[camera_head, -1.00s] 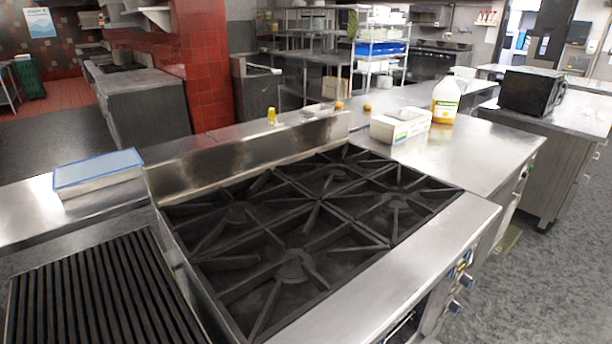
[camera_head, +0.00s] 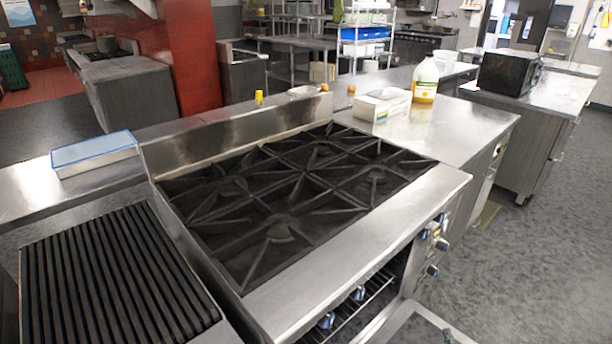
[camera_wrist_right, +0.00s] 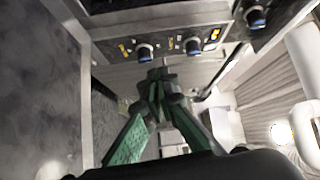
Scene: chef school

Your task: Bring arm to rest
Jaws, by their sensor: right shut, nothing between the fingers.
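My right gripper (camera_wrist_right: 158,78) shows in the right wrist view with its green fingers together and nothing between them. It appears in front of the stove's knob panel (camera_wrist_right: 170,48), below blue-ringed knobs. Whether it touches the panel I cannot tell. In the head view only a small dark piece at the bottom edge may belong to it. My left gripper is in neither view. The stove (camera_head: 350,235) has black burner grates (camera_head: 285,205). Its oven front is open, showing a wire rack (camera_head: 352,318) and part of the lowered door (camera_head: 405,328).
A ribbed grill (camera_head: 110,275) adjoins the stove at left. A blue-rimmed box (camera_head: 95,154) sits behind it. A white carton (camera_head: 380,106) and a jug (camera_head: 425,82) stand on the counter (camera_head: 450,125). The floor at right (camera_head: 550,250) is clear.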

